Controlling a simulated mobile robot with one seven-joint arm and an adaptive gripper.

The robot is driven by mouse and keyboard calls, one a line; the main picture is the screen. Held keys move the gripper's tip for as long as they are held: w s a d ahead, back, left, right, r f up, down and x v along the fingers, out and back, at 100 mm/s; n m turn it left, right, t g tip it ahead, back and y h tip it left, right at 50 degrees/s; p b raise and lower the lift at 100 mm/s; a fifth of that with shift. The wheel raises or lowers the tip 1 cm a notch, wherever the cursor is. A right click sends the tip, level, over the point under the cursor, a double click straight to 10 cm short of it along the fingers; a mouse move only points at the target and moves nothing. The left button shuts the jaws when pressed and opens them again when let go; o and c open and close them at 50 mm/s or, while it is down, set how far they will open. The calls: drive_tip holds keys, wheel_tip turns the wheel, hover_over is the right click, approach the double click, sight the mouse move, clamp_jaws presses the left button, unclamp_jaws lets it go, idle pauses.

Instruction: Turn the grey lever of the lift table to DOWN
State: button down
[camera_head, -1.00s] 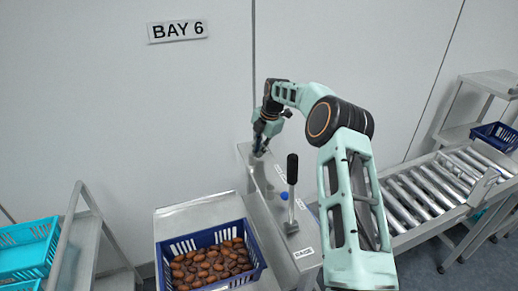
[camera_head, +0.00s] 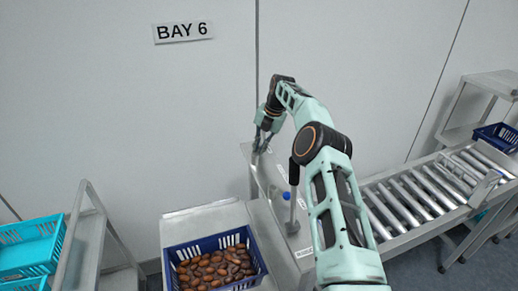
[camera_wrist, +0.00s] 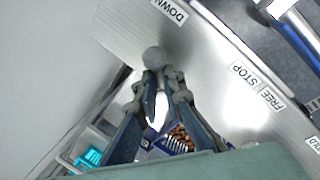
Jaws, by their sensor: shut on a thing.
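The grey lever (camera_wrist: 153,57) shows in the wrist view as a round grey knob between my fingertips. My gripper (camera_wrist: 160,76) is shut on it. The knob lies closer to the DOWN label (camera_wrist: 170,10) than to the STOP label (camera_wrist: 243,73). A FREE label (camera_wrist: 272,98) lies further right. In the head view, my gripper (camera_head: 262,146) is at the far end of the narrow metal panel (camera_head: 247,150), close to the wall. The lever is too small and covered to make out there.
A blue crate (camera_head: 253,277) of brown dates stands left of the panel on a metal surface (camera_head: 205,222). A black-handled lever (camera_head: 293,172) and a blue knob (camera_head: 286,196) stand nearer me, close to my arm. A roller conveyor (camera_head: 420,200) is at right, turquoise crates (camera_head: 30,243) at left.

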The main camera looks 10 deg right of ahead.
drive_tip(key=shift+w+d+r, duration=0.2)
drive_tip(key=shift+w+d, duration=0.15)
drive_tip(key=shift+d, duration=0.15)
drive_tip(key=c, duration=2.2)
unclamp_jaws()
drive_tip(key=shift+c, duration=0.2)
drive_tip(key=o, duration=0.4)
drive_tip(key=shift+w+f, duration=0.15)
drive_tip(key=shift+a, duration=0.25)
drive_tip(key=v, duration=1.2)
drive_tip(key=shift+s, duration=0.25)
